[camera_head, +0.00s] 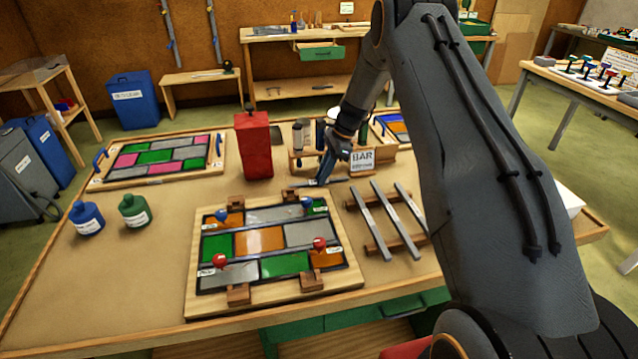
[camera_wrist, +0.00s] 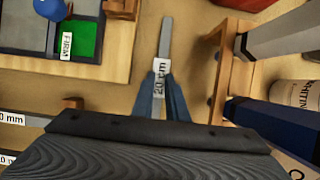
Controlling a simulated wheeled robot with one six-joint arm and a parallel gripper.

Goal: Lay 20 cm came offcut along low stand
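The 20 cm came offcut (camera_wrist: 166,42) is a thin grey strip with a white "20 cm" label. In the wrist view my gripper's blue fingers (camera_wrist: 161,84) close on it at the label, and its far end points away. In the head view my gripper (camera_head: 325,174) points down behind the panel, with the offcut (camera_head: 336,181) lying across at its tips. Whether the offcut touches the table is unclear. A low wooden stand (camera_head: 373,251) of two rails bears three grey bars, right of the panel. My fingers hide part of the offcut.
The glass panel on its board (camera_head: 347,279) is left of the low stand. A wooden rack (camera_head: 307,155) with tools and a "BAR" sign stands close behind my gripper. A red container (camera_head: 254,147) and two bottles (camera_head: 134,211) stand farther left.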

